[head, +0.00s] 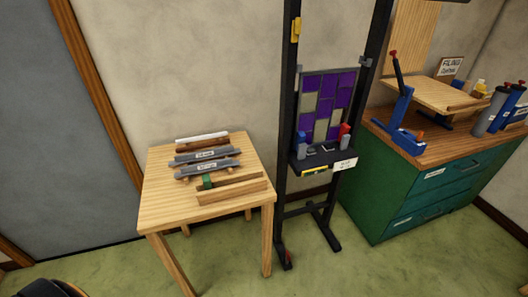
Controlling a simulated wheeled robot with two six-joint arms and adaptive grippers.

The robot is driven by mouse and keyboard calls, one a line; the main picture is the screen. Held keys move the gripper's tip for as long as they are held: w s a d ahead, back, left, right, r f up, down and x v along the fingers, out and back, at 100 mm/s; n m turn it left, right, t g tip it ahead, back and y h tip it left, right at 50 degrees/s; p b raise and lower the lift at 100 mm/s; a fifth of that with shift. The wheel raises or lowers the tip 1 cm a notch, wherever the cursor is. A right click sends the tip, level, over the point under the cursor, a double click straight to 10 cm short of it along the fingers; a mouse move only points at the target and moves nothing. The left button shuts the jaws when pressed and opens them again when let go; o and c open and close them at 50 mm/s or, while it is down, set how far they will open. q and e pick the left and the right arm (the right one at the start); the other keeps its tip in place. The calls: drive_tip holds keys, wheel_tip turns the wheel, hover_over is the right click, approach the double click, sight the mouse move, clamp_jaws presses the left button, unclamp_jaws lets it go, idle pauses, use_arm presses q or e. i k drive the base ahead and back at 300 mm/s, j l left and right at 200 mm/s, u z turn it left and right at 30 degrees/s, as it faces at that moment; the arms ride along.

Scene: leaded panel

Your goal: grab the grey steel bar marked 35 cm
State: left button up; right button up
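Two grey bars with small white labels lie side by side on the light wooden table (160,212). The farther grey bar (184,159) lies behind the nearer grey bar (185,172). The labels are too small to read, so I cannot tell which bar is marked 35 cm. Both bars appear to rest across wooden supports. Neither of my grippers is in view.
A white bar (202,138) lies behind the grey bars; wooden strips (232,190) and a green piece (207,181) lie in front. A black stand (284,140) with a purple panel (325,100) and a green cabinet (400,200) stand right. Floor is clear before the table.

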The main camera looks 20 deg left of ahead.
sight(226, 150)
drive_tip(key=j+z, duration=0.1)
drive_tip(key=j, duration=3.05)
